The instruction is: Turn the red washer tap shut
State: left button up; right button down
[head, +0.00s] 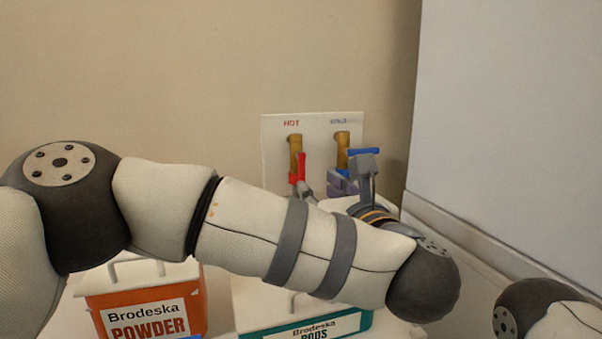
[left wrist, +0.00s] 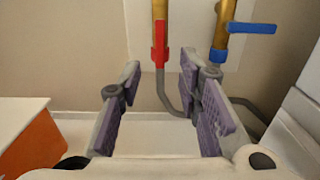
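The red tap handle (head: 300,168) sits on a brass pipe under the word HOT. In the left wrist view the red handle (left wrist: 160,44) points up and down, in line with its pipe. My left gripper (head: 347,180) is just right of the red handle in the head view, in front of the blue tap. In the left wrist view the gripper (left wrist: 163,98) is open, with empty space between its purple pads. The red handle appears beyond that gap, apart from the fingers. My right gripper is not in view.
A blue tap handle (left wrist: 251,28) lies crosswise on the right pipe, close behind my right-hand finger. Grey hoses (left wrist: 168,100) hang below the taps. An orange powder box (head: 150,300) and a teal pods box (head: 350,325) stand below my left arm. A white panel (head: 510,110) rises at right.

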aim_at(302, 173)
pick_arm(q)
jog(key=x, duration=0.7)
jog(key=shift+w+a+f, duration=0.1)
jog(key=shift+w+f, duration=0.15)
jog(key=shift+w, duration=0.05)
jog(key=shift+w+a+r, duration=0.1)
jog(key=shift+w+a, duration=0.05)
jog(key=shift+w, duration=0.25)
grip_shut()
